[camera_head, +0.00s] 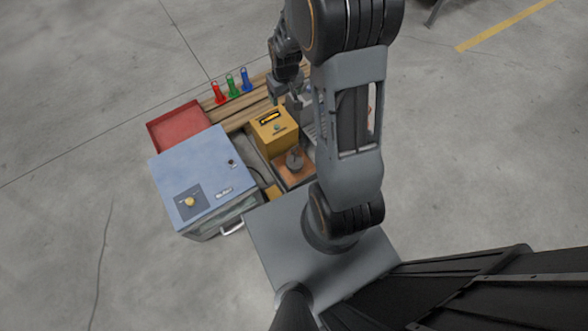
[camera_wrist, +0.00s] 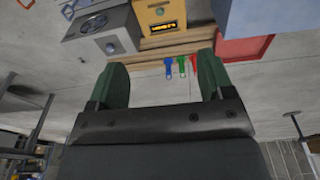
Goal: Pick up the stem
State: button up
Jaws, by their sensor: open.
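No thing is clearly recognisable as the stem. A dark round piece with a short upright part (camera_head: 295,158) stands on a copper-coloured plate in the head view and may be it. Red (camera_head: 219,93), green (camera_head: 232,87) and blue (camera_head: 246,80) slim pieces stand in a row on wooden slats. In the wrist view the blue (camera_wrist: 168,68), green (camera_wrist: 181,67) and red (camera_wrist: 194,66) pieces show between my fingers, apart from them. My gripper (camera_head: 287,96) is right of the row, near the yellow box, partly hidden by my arm. Its green fingers (camera_wrist: 166,62) are spread and empty.
A yellow box (camera_head: 275,135) stands beside the wooden slats (camera_head: 238,118). A red tray (camera_head: 180,129) is at the left, behind a blue-topped cabinet (camera_head: 205,165) with a handle. A grey machine (camera_wrist: 103,36) shows in the wrist view. Open concrete floor (camera_head: 80,120) surrounds the station.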

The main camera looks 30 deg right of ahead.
jog(key=g+b, duration=0.1)
jog(key=b, duration=0.4)
send_over(295, 147)
jog(key=a, duration=0.1)
notch_tip(295, 147, down, 19)
jog(key=f+b, duration=0.1)
jog(key=f, duration=0.4)
jog(key=f+b, duration=0.2)
jog(key=f, duration=0.3)
jog(key=d+f+b, duration=0.1)
jog(key=f, duration=0.4)
jog(key=shift+w+f+b, duration=0.1)
jog(key=shift+f+b, duration=0.15)
jog(key=shift+b, duration=0.1)
jog(key=shift+a+f+b, duration=0.1)
jog(key=shift+f+b, duration=1.2)
jog(key=shift+f, duration=1.75)
jog(key=shift+c, duration=0.4)
jog(key=shift+r, duration=0.1)
grip_shut()
